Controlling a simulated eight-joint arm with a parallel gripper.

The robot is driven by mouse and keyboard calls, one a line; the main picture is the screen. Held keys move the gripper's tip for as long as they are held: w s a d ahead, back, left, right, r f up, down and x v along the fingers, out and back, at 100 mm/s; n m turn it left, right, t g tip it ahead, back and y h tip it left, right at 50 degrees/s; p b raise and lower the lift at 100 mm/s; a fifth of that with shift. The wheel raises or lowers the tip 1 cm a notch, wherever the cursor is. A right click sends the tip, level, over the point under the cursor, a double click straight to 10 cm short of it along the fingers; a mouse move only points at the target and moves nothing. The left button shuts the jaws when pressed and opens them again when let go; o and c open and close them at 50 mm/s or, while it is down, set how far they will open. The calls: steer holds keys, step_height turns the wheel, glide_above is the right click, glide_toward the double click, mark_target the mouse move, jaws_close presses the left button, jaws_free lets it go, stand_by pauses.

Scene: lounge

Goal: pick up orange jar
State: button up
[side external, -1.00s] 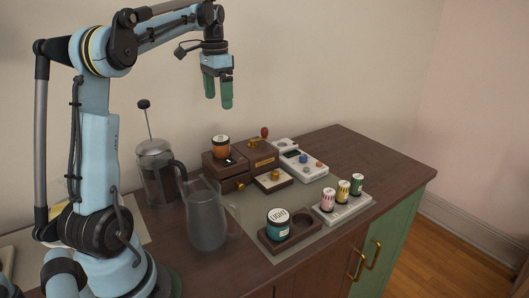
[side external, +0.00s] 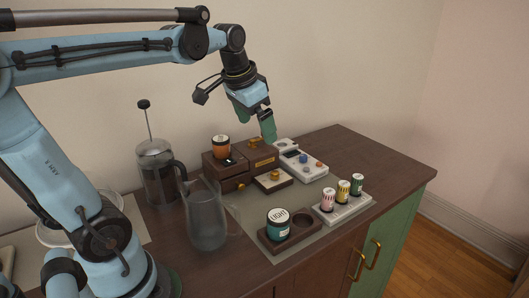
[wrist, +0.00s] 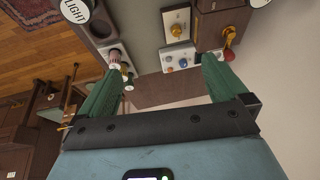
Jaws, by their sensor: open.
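The orange jar (side external: 221,147) has a pale lid with dark marking. It stands upright on the left part of a brown wooden drawer box (side external: 225,168) in the side external view. I do not make it out in the wrist view. My gripper (side external: 268,132) is in the air to the right of the jar, above the back right of the box, apart from the jar. In the wrist view my gripper (wrist: 160,66) has its two green fingers spread wide, with nothing between them.
A French press (side external: 157,172) and a glass pitcher (side external: 206,215) stand left of the box. A teal jar (side external: 278,224) sits in a wooden holder in front. Several small jars stand in a white rack (side external: 345,208). A white control panel (side external: 302,162) lies to the right.

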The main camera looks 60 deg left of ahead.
steer(key=s+d+f+t, duration=0.1)
steer(key=d+f, duration=0.1)
steer(key=d, duration=0.1)
steer(key=s+d+f+t, duration=0.1)
steer(key=s+d+f, duration=0.1)
steer(key=d+f, duration=0.1)
steer(key=s+d+f+t+h, duration=0.1)
steer(key=s+d+f, duration=0.1)
steer(key=d+f, duration=0.1)
steer(key=shift+s+d+f, duration=0.15)
steer(key=shift+s+d, duration=0.05)
steer(key=shift+d, duration=0.35)
steer(key=shift+c, duration=0.6)
steer(key=shift+s+d+f, duration=0.1)
steer(key=shift+d+f, duration=0.05)
steer(key=shift+c, duration=0.9)
step_height(320, 180, up, 7)
steer(key=n+g, duration=0.7)
glide_above(220, 138)
steer(key=f, duration=0.6)
steer(key=shift+w+d+f, duration=0.1)
steer(key=shift+w+d, duration=0.1)
steer(key=shift+w, duration=0.05)
steer(key=shift+s+a+f, duration=0.1)
steer(key=shift+s+f, duration=0.05)
steer(key=shift+f, duration=1.15)
steer(key=shift+s+f, duration=0.1)
steer(key=shift+f, duration=1.2)
